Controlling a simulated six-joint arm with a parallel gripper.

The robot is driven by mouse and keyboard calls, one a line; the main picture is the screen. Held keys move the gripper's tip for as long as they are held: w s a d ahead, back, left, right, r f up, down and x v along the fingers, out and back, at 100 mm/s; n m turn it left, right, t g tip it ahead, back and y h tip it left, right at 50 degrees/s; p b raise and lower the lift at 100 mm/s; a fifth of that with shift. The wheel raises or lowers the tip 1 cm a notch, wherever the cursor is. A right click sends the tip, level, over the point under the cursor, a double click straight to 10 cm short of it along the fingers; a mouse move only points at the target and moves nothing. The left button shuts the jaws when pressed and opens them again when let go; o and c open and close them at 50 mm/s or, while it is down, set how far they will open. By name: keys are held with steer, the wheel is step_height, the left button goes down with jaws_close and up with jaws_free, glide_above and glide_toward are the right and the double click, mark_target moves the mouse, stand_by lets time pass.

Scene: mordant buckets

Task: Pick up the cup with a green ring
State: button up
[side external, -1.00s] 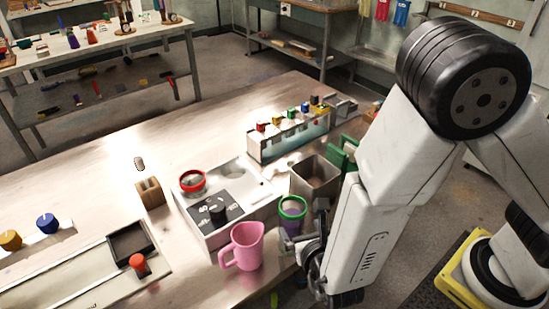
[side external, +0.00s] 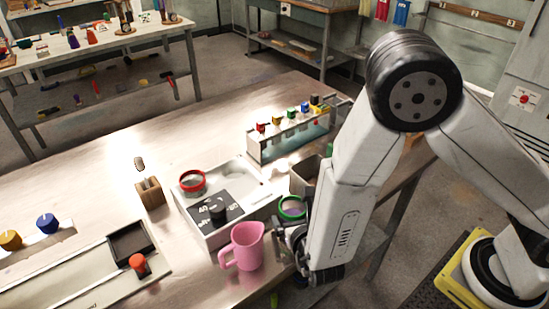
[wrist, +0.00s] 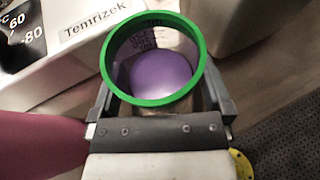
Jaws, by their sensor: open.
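The cup with a green ring (side external: 292,208) stands near the table's front edge, right of the pink jug. In the side external view only its ring shows clearly; my gripper and arm hide most of its body. In the wrist view the green ring (wrist: 110,77) is seen from above, with purple in the bottom of the cup. My gripper (side external: 290,236) is open at the cup. In the wrist view the fingers of my gripper (wrist: 160,96) lie on either side of the cup. I cannot tell whether they touch it.
A pink jug (side external: 246,248) stands close on the left of my gripper. A white device with a dial (side external: 222,225) and a red ring (side external: 192,182) is behind it. A square metal container (side external: 304,172) stands behind the cup, near a rack (side external: 290,138) of colored-top items.

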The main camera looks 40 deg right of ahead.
steer(key=shift+w, duration=0.15)
stand_by(0.3)
steer(key=c, duration=1.2)
steer(key=shift+r, duration=0.3)
steer(key=shift+r, duration=4.55)
steer(key=shift+r, duration=0.15)
